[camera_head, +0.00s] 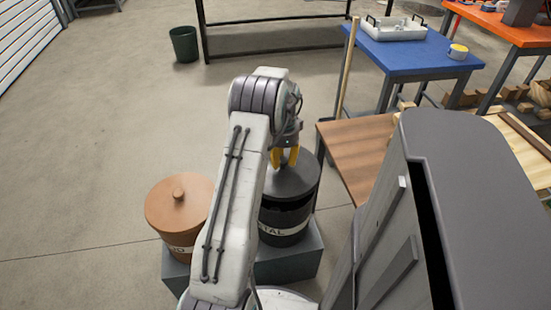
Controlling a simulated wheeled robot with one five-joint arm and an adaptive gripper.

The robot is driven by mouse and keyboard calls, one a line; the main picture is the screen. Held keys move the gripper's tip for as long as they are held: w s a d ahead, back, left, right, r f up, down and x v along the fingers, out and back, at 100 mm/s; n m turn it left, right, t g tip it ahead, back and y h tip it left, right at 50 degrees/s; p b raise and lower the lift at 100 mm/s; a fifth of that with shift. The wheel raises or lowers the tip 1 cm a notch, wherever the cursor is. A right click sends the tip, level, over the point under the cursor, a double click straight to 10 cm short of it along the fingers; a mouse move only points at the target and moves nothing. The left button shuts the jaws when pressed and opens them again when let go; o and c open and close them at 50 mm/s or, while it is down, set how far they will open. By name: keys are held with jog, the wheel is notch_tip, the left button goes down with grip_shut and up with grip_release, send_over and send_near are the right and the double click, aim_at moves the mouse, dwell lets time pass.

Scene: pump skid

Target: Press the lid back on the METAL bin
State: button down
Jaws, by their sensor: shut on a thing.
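The METAL bin (285,222) is a dark round bin with a white label, part of which reads "TAL". It stands on a low grey plinth. Its dark grey lid (302,184) is over the bin's mouth, and a dark gap shows between lid and label at the front. My gripper (286,160), with yellow fingers, points down and is shut on the lid's knob, which is mostly hidden by the fingers. My arm hides the left side of the bin and lid. Whether the lid touches the rim all round cannot be told.
A brown lidded bin (178,208) stands left of my arm on the same grey plinth (290,266). A wooden bench top (357,150) is close on the right. A blue table (420,55) with a white tray is behind. Open floor lies to the left, with a green bucket (184,44).

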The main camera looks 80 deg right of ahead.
aim_at(283, 167)
jog(key=shift+f+b, duration=1.55)
jog(key=shift+f, duration=0.5)
jog(key=shift+f+b, duration=0.55)
jog(key=shift+f, duration=0.45)
jog(key=shift+f, duration=0.1)
dwell(0.9)
jog(key=shift+c, duration=1.8)
grip_release()
jog(key=shift+r+p, duration=0.2)
jog(key=shift+p, duration=0.2)
jog(key=shift+r+p, duration=2.5)
jog(key=shift+r, duration=0.8)
jog(key=shift+c, duration=0.2)
